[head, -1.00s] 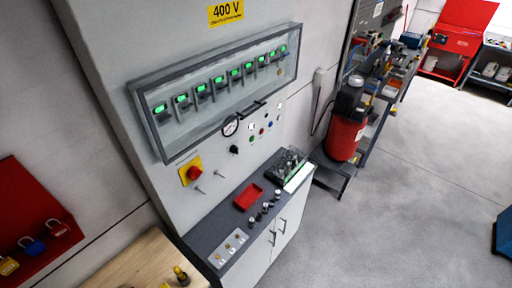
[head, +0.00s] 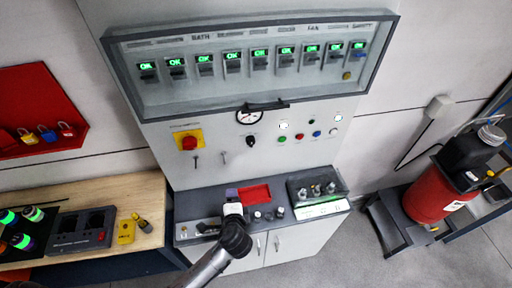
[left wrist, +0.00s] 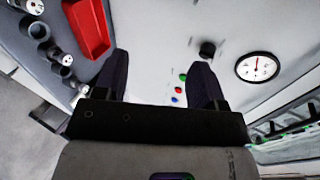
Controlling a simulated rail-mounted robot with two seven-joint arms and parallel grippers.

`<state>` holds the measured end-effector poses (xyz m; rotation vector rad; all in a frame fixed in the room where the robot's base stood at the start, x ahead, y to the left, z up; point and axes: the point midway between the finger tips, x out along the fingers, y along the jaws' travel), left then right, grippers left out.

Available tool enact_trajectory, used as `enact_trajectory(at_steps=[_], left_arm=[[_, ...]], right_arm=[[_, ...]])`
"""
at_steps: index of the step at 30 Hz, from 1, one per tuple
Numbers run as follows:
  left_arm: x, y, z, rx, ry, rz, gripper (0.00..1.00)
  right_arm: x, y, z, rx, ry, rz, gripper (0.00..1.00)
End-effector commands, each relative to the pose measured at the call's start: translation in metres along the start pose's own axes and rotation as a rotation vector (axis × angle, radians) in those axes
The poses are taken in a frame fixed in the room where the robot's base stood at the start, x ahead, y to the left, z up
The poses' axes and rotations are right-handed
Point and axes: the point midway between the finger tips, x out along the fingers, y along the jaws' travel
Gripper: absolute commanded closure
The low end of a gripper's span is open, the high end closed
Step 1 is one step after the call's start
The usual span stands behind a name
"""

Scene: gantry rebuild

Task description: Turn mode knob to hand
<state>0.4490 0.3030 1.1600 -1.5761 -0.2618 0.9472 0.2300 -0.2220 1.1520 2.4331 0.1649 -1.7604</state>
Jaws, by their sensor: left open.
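The mode knob is likely the small black knob (head: 250,141) on the cabinet front, below the gauge; its pointer direction is too small to tell. The same black knob (left wrist: 207,49) shows in the left wrist view just beyond the right fingertip, apart from it. My left gripper (left wrist: 160,75) is open, with nothing between its two dark fingers. In the head view my left gripper (head: 232,193) is in front of the cabinet's worktop, below the knob. My right gripper is in neither view.
A gauge (head: 249,116), coloured buttons (head: 299,136) and a red switch on a yellow plate (head: 189,142) surround the knob. A glazed breaker box (head: 250,90) juts out above. A red tray (head: 255,194) and small knobs (head: 268,215) occupy the worktop.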

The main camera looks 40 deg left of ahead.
Motion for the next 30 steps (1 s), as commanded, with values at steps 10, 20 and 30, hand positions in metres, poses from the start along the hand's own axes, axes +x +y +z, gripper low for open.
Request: enact_trajectory(at_steps=[10, 20, 30], left_arm=[[0.045, -0.062, -0.061, 0.479, -0.086, -0.391, 0.36], [0.079, -0.088, -0.067, 0.539, -0.103, -0.432, 0.36], [0.136, -0.113, -0.069, 0.535, -0.102, -0.43, 0.36]], right_arm=[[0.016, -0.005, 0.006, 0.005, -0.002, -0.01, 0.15], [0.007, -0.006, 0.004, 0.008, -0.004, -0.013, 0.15], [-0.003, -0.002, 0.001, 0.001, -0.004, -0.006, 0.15]])
